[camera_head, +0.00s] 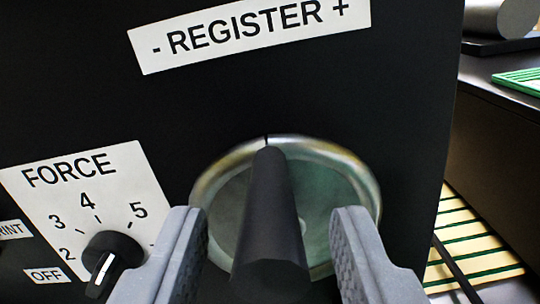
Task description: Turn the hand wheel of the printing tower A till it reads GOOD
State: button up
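The hand wheel (330,177) is a round, shiny metal disc on a black panel, under a white label reading "- REGISTER +" (250,35). A black handle (270,215) sticks out from the wheel toward me. A short dark mark shows at the wheel's top rim. My gripper (270,235) is open, with one grey finger on each side of the handle and a gap on both sides. The fingers cover the wheel's lower left and lower right edges. No GOOD reading is in view.
Left of the wheel is a FORCE label (85,200) with a black knob (112,258), close to my left finger. The black panel (410,100) ends at the right. Beyond it are a dark table (505,70) with a green-striped item (522,80) and yellowish slats (470,240) below.

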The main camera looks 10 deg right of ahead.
jog(key=shift+x, duration=1.3)
grip_shut()
jog(key=shift+a, duration=0.2)
jog(key=shift+d, duration=0.2)
jog(key=shift+s+d+m+b, duration=0.1)
jog(key=shift+d+m+b, duration=0.05)
jog(key=shift+m+b, duration=0.2)
